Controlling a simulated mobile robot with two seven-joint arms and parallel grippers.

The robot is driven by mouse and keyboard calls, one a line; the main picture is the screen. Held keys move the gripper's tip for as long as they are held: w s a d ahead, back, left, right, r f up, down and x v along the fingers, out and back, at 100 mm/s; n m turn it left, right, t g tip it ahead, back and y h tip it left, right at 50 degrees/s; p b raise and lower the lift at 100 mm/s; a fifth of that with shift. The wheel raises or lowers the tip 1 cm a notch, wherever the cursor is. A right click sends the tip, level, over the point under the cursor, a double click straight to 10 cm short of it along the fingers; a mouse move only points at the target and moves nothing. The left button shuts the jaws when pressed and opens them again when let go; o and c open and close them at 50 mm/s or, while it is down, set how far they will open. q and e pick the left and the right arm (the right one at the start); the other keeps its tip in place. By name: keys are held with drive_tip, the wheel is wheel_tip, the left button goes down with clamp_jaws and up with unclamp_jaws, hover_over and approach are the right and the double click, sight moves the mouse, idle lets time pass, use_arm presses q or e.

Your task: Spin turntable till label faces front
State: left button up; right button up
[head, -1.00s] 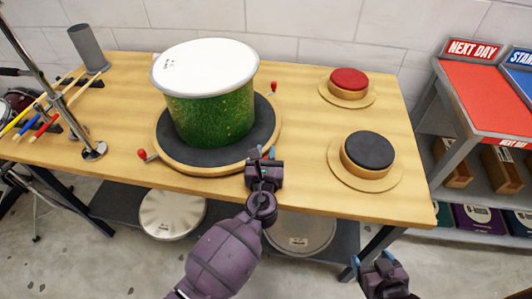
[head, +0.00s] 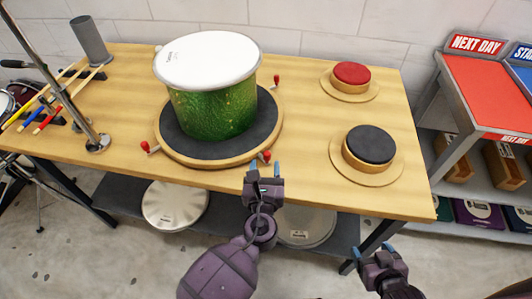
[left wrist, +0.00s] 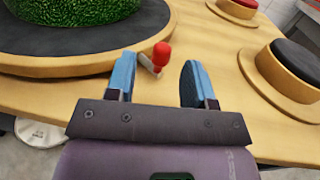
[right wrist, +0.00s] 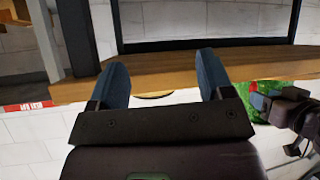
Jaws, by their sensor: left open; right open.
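A green sparkly drum (head: 213,113) with a white head (head: 207,59) stands on the black mat of the round wooden turntable (head: 203,160). Small dark print (head: 172,56) shows at the left of the head; no label shows on the visible green side. Red-tipped pegs stick out at the turntable's left (head: 146,147), back right (head: 276,79) and front right (head: 266,156). My left gripper (head: 263,170) is open and empty at the bench's front edge; in the left wrist view the front-right peg (left wrist: 160,56) appears beyond its fingertips. My right gripper (head: 376,253) is open, below the bench front.
Red (head: 351,74) and black (head: 370,145) round buttons stand on wooden bases at right. A stand (head: 95,139), drumsticks (head: 60,100) and grey cylinder (head: 89,40) are at left. Drums lie on the shelf below. A red-topped rack (head: 490,95) stands beyond the bench's right end.

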use_arm(q)
drive_tip(key=s, duration=0.3)
drive_tip(key=shift+s+a, duration=0.2)
use_arm(e)
drive_tip(key=shift+s+f, duration=0.2)
drive_tip(key=shift+s, duration=0.15)
